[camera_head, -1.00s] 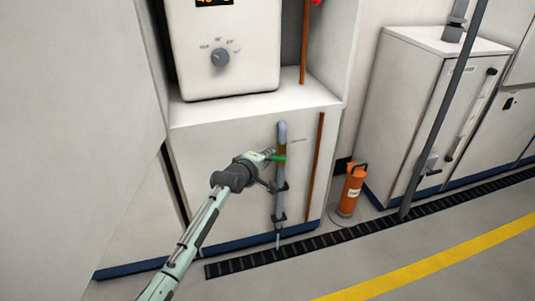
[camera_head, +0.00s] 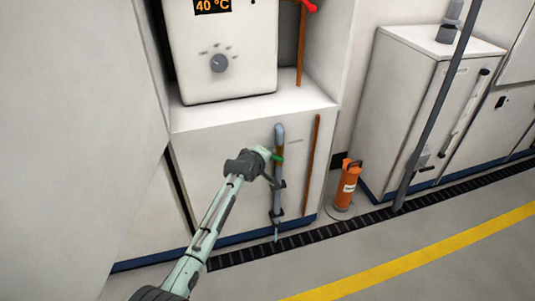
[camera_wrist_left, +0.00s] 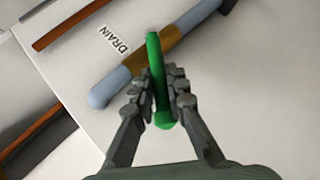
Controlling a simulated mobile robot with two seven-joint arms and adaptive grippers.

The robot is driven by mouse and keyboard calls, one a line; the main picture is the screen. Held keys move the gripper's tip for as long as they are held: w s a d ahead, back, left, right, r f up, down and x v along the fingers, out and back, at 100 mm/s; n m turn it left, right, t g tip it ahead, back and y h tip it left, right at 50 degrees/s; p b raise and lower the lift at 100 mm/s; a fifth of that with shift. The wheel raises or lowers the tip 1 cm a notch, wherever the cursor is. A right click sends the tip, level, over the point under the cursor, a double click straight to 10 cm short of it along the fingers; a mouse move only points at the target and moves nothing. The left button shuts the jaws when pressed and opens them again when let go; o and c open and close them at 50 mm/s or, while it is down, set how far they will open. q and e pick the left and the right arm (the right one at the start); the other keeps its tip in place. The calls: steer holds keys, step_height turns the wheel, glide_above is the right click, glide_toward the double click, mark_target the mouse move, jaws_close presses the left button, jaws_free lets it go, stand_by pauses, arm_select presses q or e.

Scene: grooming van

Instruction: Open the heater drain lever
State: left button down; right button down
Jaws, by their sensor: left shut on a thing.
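The green drain lever (camera_wrist_left: 157,85) sits on a brass valve body (camera_wrist_left: 157,58) in a grey-blue pipe beside a "DRAIN" label (camera_wrist_left: 115,40). My left gripper (camera_wrist_left: 160,92) is shut on the lever, with a finger on each side of it. Water-like pale flow or a thin pipe end shows below the pipe, too small to tell. The heater (camera_head: 222,60) above reads 40 °C. My right gripper is not in view.
A copper pipe (camera_head: 311,165) runs beside the drain pipe. An orange cylinder (camera_head: 347,187) stands on the floor to the right. A floor grate (camera_head: 330,230) runs along the cabinets. A grey pole (camera_head: 436,115) stands farther right. The floor in front is clear.

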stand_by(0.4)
arm_select(q)
steer(key=c, duration=1.5)
jaws_free()
steer(key=shift+r, duration=0.1)
step_height(320, 180, up, 10)
steer(key=shift+f, duration=0.1)
steer(key=shift+c, duration=0.2)
